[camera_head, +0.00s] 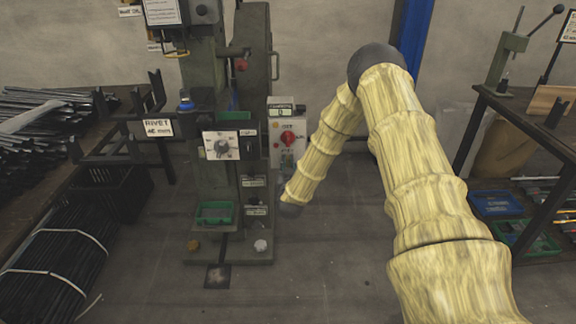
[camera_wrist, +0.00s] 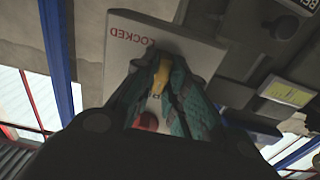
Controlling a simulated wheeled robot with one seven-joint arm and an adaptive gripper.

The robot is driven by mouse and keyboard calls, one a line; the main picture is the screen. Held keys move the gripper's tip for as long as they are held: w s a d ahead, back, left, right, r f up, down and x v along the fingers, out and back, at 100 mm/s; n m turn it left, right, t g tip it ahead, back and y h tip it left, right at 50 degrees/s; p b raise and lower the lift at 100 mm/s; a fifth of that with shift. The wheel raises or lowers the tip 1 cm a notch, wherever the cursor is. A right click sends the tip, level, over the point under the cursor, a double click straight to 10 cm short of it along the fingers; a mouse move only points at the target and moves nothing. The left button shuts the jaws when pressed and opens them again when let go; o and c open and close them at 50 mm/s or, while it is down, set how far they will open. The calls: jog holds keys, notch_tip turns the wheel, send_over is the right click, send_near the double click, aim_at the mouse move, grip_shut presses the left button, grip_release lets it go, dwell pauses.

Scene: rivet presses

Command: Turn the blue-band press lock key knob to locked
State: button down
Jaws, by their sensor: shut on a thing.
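In the wrist view my gripper (camera_wrist: 160,80) is shut on a yellow key knob (camera_wrist: 162,68), with a finger on each side of it. The knob stands in front of a pale plate (camera_wrist: 195,50) bearing the word LOCKED, seen upside down. A red round part (camera_wrist: 148,121) shows between the fingers. The fingers hide most of the knob and any other plate marks, so its exact angle is unclear. In the head view my forearm reaches down beside a green-grey press (camera_head: 257,60); my gripper and the key knob cannot be made out there.
The press carries a dial plate (camera_head: 222,146) and a control box (camera_head: 288,125) with a red knob, close to my forearm. A bench with dark rods (camera_head: 45,110) is at left. Another table (camera_head: 545,125) is at right.

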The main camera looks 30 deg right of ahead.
jog(key=shift+m, duration=0.3)
jog(key=m+b, duration=0.1)
jog(key=m, duration=0.3)
jog(key=shift+d+f+m, duration=0.1)
jog(key=shift+d+m, duration=0.05)
jog(key=shift+m, duration=0.15)
jog(key=m+b, duration=0.1)
jog(key=m, duration=0.3)
jog(key=shift+s+f, duration=0.1)
jog(key=m+b, duration=0.2)
jog(key=m, duration=0.2)
jog(key=shift+d+f, duration=0.1)
jog(key=shift+m+b, duration=1.35)
jog(key=shift+m, duration=0.95)
jog(key=c, duration=1.4)
grip_release()
jog(key=shift+s, duration=0.1)
jog(key=shift+c, duration=0.2)
